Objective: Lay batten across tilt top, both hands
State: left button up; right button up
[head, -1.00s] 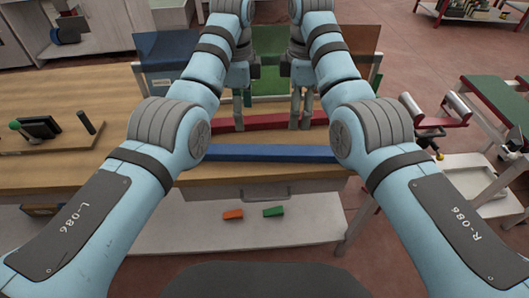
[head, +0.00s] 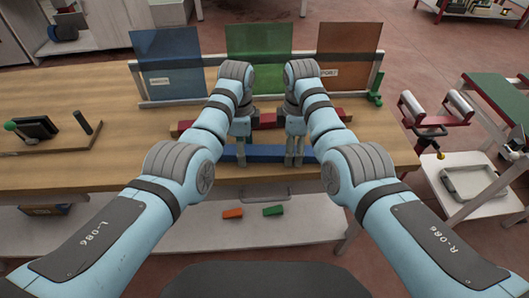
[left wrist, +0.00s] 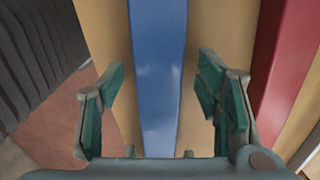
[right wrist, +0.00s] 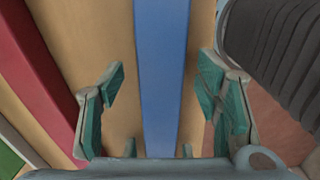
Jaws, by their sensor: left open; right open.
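A long blue batten (head: 264,151) lies along the front of the wooden bench, with a red one (head: 265,120) behind it. Which one the task means is not marked. My left gripper (head: 241,155) is open over the left part of the blue batten. My right gripper (head: 294,155) is open over its right part. In the left wrist view the blue batten (left wrist: 158,50) runs between the open fingers, with gaps both sides. The right wrist view shows the same batten (right wrist: 163,50) between its fingers. A green-topped stand (head: 499,101) at right may be the tilt top.
Blue (head: 168,62), green (head: 258,55) and orange (head: 347,52) panels stand in a rack at the bench's back. A roller stand (head: 437,121) is right of the bench. A small board with a black device (head: 37,128) lies left. Small orange (head: 232,213) and green (head: 273,210) blocks lie on the lower shelf.

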pick_arm(q)
jog(key=shift+c, duration=1)
pick_arm(e)
jog(key=shift+r, duration=0.1)
jog(key=shift+c, duration=1)
pick_arm(q)
grip_shut()
pick_arm(e)
grip_shut()
pick_arm(q)
jog(key=shift+r, duration=0.1)
